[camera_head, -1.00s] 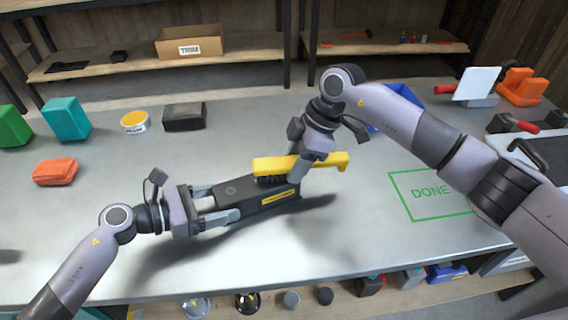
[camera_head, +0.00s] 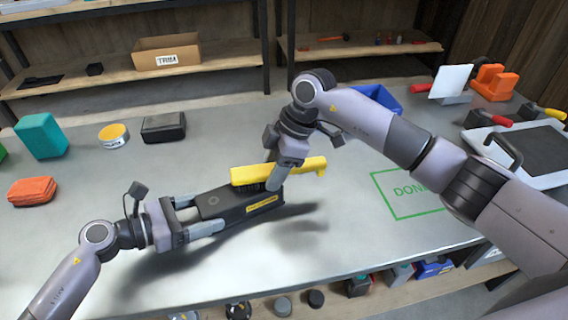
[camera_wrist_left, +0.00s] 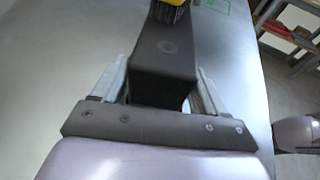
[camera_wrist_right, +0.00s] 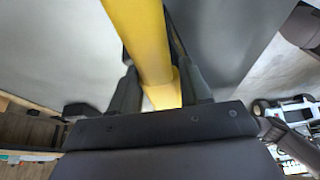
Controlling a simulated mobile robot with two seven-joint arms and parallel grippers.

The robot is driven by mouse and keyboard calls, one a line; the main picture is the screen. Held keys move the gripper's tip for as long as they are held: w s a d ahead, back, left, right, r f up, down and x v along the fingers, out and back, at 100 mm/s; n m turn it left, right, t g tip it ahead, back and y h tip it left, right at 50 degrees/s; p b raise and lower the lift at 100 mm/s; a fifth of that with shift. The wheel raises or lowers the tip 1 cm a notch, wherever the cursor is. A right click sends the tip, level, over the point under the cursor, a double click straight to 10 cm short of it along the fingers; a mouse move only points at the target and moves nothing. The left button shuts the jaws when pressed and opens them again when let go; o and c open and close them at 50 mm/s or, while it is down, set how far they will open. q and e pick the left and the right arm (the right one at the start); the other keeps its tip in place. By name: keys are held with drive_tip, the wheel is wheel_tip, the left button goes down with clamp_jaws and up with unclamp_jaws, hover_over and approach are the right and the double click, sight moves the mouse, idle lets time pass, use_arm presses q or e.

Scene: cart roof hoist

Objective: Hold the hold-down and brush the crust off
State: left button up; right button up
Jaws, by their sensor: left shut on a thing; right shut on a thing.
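The hold-down (camera_head: 222,204) is a dark grey block with a yellow label on its side, lying on the table. My left gripper (camera_head: 200,214) is shut on its left end; the left wrist view shows the block (camera_wrist_left: 165,60) between both fingers. My right gripper (camera_head: 274,174) is shut on the yellow brush (camera_head: 300,168). The brush lies along the top of the hold-down's right end, its dark bristles facing down. In the right wrist view the yellow handle (camera_wrist_right: 142,45) runs between the fingers. Any crust under the bristles is hidden.
A green DONE outline (camera_head: 420,196) is marked on the table at the right. A tray with a black handle (camera_head: 535,150) stands further right. A teal block (camera_head: 41,136), an orange pack (camera_head: 32,191), a yellow-topped tin (camera_head: 113,135) and a black box (camera_head: 163,127) stand at the left and back.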

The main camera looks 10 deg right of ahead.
sight(253, 176)
drive_tip(key=a, duration=0.1)
drive_tip(key=s+a, duration=0.1)
drive_tip(key=a, duration=0.2)
drive_tip(key=shift+s+a, duration=0.25)
drive_tip(key=shift+a, duration=0.1)
drive_tip(key=shift+w+d, duration=0.5)
drive_tip(key=shift+d, duration=1.05)
drive_tip(key=shift+w+d, duration=0.5)
drive_tip(key=shift+d, duration=1.1)
drive_tip(key=shift+w+d, duration=0.5)
drive_tip(key=shift+d, duration=1.05)
drive_tip(key=shift+s+a, duration=0.45)
drive_tip(key=shift+a, duration=1.1)
drive_tip(key=shift+s+a, duration=0.5)
drive_tip(key=shift+a, duration=1.05)
drive_tip(key=shift+s+a, duration=0.45)
drive_tip(key=shift+a, duration=1.1)
drive_tip(key=shift+r, duration=4.1)
